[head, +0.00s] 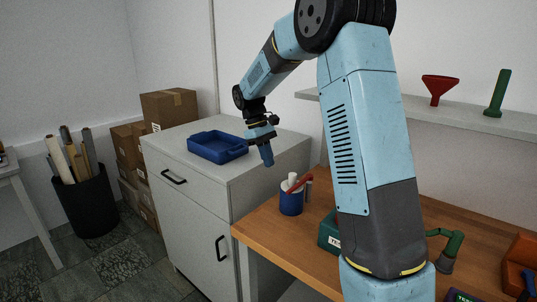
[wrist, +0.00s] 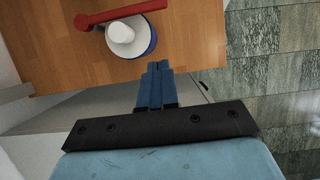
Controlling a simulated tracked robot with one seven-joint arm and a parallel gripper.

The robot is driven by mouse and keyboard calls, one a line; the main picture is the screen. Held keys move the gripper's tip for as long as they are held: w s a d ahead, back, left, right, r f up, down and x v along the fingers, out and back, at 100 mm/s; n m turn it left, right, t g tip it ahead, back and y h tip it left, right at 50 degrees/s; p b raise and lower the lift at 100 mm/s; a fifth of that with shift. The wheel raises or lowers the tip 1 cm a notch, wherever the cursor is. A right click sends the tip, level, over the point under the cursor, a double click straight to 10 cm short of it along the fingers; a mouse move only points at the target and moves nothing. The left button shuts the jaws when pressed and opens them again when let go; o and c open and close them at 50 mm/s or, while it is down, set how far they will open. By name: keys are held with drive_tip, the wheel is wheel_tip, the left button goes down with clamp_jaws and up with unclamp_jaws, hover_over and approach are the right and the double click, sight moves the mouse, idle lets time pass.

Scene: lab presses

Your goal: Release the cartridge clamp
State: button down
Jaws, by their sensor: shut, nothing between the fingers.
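A round blue device (head: 291,204) with a white upright knob or post and a red lever (head: 303,183) stands on the wooden bench near its left end; I take it for the cartridge clamp. In the wrist view its white round top (wrist: 121,36) shows with the red lever (wrist: 125,14) lying across it, a round red end to the left. My gripper (head: 267,158) is shut and empty, pointing down, above and left of the device in the head view. In the wrist view my gripper (wrist: 159,66) has its blue fingers together, apart from the device.
A grey cabinet (head: 200,185) bears an empty-looking blue tray (head: 217,155). On the wooden bench (head: 265,230) are a green box (head: 328,232), a green bent fixture (head: 450,247) and an orange item (head: 520,262).

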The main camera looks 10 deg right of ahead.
sight(300, 184)
drive_tip(key=s+d+f, duration=0.3)
drive_tip(key=s+f, duration=0.2)
drive_tip(key=shift+d+f, duration=0.25)
drive_tip(key=shift+d, duration=0.1)
drive_tip(key=shift+a, duration=0.1)
idle(0.3)
drive_tip(key=shift+s, duration=0.1)
